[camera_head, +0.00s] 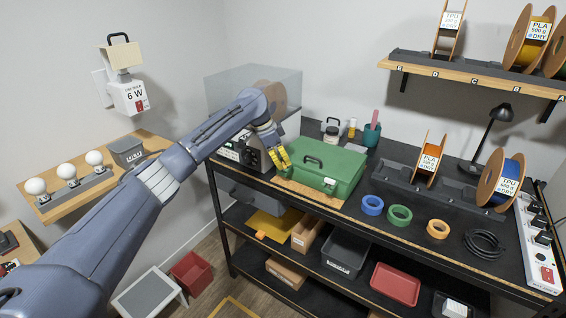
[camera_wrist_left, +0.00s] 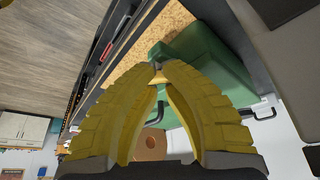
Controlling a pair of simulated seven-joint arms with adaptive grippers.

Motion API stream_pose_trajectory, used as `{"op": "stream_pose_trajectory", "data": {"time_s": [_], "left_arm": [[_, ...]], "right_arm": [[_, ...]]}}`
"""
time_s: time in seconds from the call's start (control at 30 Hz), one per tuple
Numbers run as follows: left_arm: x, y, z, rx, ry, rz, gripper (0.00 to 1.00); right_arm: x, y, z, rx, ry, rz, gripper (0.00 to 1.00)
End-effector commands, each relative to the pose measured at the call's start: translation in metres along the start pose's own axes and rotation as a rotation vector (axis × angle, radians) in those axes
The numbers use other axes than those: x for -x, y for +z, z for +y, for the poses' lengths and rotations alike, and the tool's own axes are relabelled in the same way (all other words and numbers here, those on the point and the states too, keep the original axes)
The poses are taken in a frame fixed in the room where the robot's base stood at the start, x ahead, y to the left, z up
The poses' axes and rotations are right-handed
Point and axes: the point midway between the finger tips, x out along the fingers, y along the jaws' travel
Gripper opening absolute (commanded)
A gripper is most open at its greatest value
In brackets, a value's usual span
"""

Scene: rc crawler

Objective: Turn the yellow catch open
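The green case (camera_head: 335,172) stands closed on the bench, with a dark handle on its lid and a pale latch (camera_head: 329,184) on its front. My left gripper (camera_head: 281,161) is at the case's left end. In the left wrist view the green case (camera_wrist_left: 208,55) lies just beyond the yellow fingertips (camera_wrist_left: 158,70), which come together. A small yellowish piece shows at the tips; I cannot tell whether it is the catch or part of a finger. No yellow catch can be made out clearly; the fingers may hide it. My right gripper is not in view.
Blue, green and orange tape rolls (camera_head: 399,215) and a coiled black cable (camera_head: 484,244) lie right of the case. A clear-covered machine (camera_head: 250,90) stands behind my left arm.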

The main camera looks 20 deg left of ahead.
Motion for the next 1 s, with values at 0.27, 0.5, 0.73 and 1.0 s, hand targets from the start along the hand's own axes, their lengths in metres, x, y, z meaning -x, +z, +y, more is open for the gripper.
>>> {"op": "stream_pose_trajectory", "data": {"time_s": [0.27,0.5,0.73,1.0], "left_arm": [[-0.0003,0.0008,-0.0003,-0.014,0.005,-0.002,0.0],[-0.0003,0.0008,-0.0003,-0.013,0.005,-0.002,0.1],[-0.0002,0.0007,-0.0003,-0.013,0.005,-0.002,0.36],[0.0002,0.0003,-0.0004,-0.013,0.004,-0.001,0.54]], "right_arm": [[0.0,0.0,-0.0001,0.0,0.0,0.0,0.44],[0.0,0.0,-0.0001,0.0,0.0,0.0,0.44],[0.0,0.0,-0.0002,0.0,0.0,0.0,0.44],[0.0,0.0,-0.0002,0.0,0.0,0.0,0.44]]}}
